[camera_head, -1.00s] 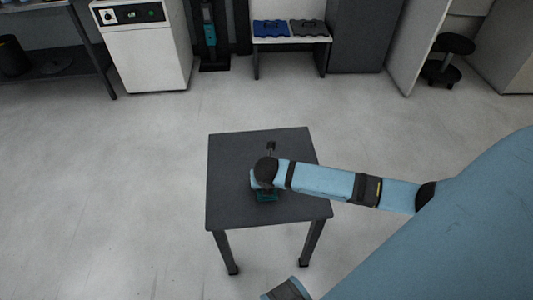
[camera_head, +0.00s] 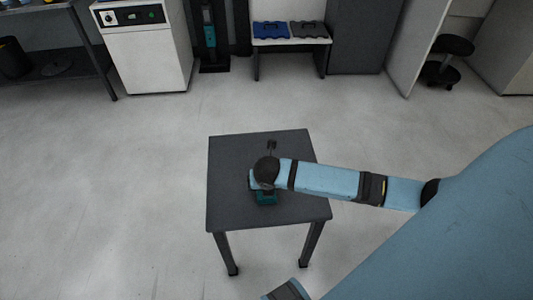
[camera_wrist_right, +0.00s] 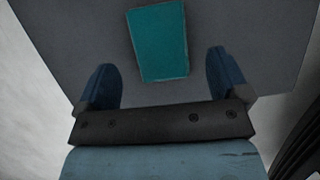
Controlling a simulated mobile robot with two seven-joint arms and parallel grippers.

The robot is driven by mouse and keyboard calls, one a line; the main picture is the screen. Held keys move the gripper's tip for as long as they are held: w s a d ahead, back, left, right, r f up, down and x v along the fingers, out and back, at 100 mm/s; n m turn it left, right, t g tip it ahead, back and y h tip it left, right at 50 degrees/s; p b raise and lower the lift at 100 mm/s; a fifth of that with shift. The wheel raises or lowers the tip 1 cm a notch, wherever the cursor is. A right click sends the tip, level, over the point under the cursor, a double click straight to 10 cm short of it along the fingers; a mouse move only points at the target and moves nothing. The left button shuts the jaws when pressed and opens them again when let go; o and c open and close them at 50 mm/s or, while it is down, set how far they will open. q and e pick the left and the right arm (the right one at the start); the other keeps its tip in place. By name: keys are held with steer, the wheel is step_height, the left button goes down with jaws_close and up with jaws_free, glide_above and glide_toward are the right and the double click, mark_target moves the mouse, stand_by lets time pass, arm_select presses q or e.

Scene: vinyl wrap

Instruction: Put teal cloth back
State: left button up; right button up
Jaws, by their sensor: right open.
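The teal cloth (camera_head: 266,199) lies on the small dark table (camera_head: 232,205), partly hidden by my right arm in the head view. In the right wrist view the cloth (camera_wrist_right: 158,42) is a flat teal rectangle, slightly tilted, ahead of and between the fingers. My right gripper (camera_wrist_right: 165,75) is open and empty, with one finger on each side and no visible contact with the cloth. In the head view the right gripper's fingers are hidden beneath the wrist, over the middle of the table. My left gripper is not in view.
Behind are a white cabinet (camera_head: 145,55) and a white bench (camera_head: 291,42) carrying a blue case (camera_head: 271,29) and a grey case (camera_head: 308,29). A dark stool (camera_head: 446,60) stands at the back right. The floor around the table is clear.

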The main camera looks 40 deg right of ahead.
steer(key=p+v, duration=0.2)
steer(key=v, duration=0.5)
steer(key=s+a+f+m+t+y, duration=0.1)
steer(key=s+a+m+y, duration=0.2)
steer(key=a+m, duration=0.3)
steer(key=s+a+m+t+y, duration=0.2)
steer(key=s+a+m+y, duration=0.15)
steer(key=a+m, duration=0.25)
steer(key=s+d+r+m+t, duration=0.1)
steer(key=s+m+t, duration=0.3)
steer(key=m, duration=1.1)
steer(key=shift+s+r+t, duration=0.3)
steer(key=shift+s+r, duration=0.4)
steer(key=shift+s, duration=0.5)
steer(key=shift+h, duration=0.25)
